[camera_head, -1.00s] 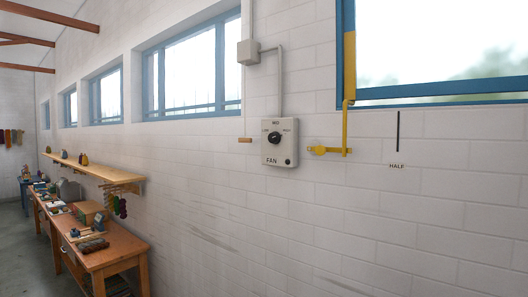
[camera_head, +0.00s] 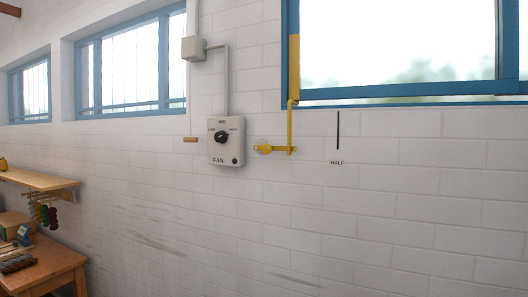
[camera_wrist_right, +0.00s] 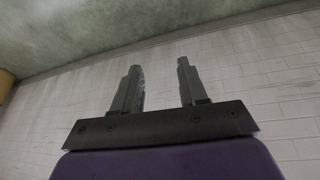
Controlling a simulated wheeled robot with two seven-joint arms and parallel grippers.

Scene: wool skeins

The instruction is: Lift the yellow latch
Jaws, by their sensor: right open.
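The yellow latch (camera_head: 274,149) is a short horizontal bar on the white block wall, below the window. It meets the lower end of a yellow rod (camera_head: 291,110) that runs up along the window's left frame. My right gripper (camera_wrist_right: 159,80) shows only in the right wrist view. Its two fingers stand apart with nothing between them, and the block wall is behind them. Neither gripper shows in the head view, so their distance from the latch cannot be told there.
A grey fan switch box (camera_head: 226,141) is on the wall left of the latch. A black vertical mark stands above a HALF label (camera_head: 337,163) to the right. A wooden shelf (camera_head: 38,181) and a workbench (camera_head: 45,265) are at lower left. The wall below the latch is bare.

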